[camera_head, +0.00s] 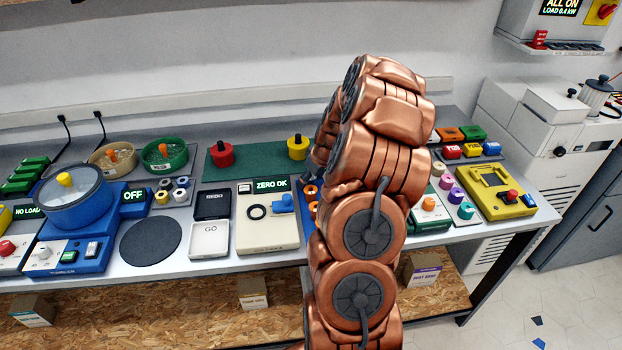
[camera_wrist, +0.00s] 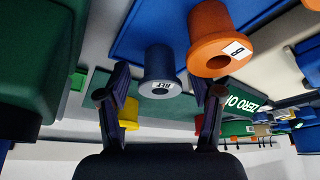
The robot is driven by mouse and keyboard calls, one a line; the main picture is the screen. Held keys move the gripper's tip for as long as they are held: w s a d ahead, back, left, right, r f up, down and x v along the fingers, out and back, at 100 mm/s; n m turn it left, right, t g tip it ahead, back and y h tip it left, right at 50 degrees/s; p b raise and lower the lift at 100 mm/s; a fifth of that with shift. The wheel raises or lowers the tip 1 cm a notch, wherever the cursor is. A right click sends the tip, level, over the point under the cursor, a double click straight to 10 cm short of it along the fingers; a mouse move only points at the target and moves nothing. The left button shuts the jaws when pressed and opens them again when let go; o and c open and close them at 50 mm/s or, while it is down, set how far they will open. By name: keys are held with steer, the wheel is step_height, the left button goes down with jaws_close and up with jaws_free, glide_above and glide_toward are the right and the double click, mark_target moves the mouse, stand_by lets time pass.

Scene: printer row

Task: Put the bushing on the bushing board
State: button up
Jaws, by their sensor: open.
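In the wrist view, a blue bushing (camera_wrist: 160,66) with a pale labelled end ring and a dark hole appears between the fingers of my gripper (camera_wrist: 160,90). The fingers are apart, one on each side; I cannot tell whether they touch it. An orange bushing (camera_wrist: 214,38) marked B stands beside it, both over a blue board (camera_wrist: 138,18). In the head view, my arm hides the gripper and most of this area; small orange pieces (camera_head: 311,190) show at its left edge. I cannot tell which surface is the bushing board.
A ZERO OK gauge (camera_head: 268,220) stands to the left. Behind are a red knobbed piece (camera_head: 220,155) and a yellow one (camera_head: 298,148) on a green mat (camera_head: 258,160). The bench is crowded.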

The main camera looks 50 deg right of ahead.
steer(key=shift+r, duration=0.1)
steer(key=shift+r+p, duration=0.2)
steer(key=shift+p, duration=0.1)
steer(key=b+v, duration=0.3)
steer(key=v, duration=0.8)
steer(key=shift+s+r+b, duration=0.15)
steer(key=shift+r+b, duration=0.25)
steer(key=shift+n+g+y, duration=0.4)
steer(key=shift+g+y, duration=0.1)
steer(key=shift+g, duration=0.1)
steer(key=a, duration=0.4)
steer(key=a+r, duration=0.1)
steer(key=a, duration=0.3)
steer(key=a+r, duration=0.1)
steer(key=a, duration=0.3)
steer(key=s+a+r+g, duration=0.1)
steer(key=s+a, duration=0.3)
steer(key=a, duration=0.8)
steer(key=s+a+g, duration=0.2)
steer(key=s+a, duration=0.4)
steer(key=s, duration=0.4)
steer(key=s+a+f+g, duration=0.1)
steer(key=s+a+g, duration=0.1)
steer(key=s+a, duration=0.5)
steer(key=s, duration=0.4)
steer(key=shift+s+h, duration=0.3)
steer(key=shift+h, duration=0.1)
steer(key=shift+a, duration=0.1)
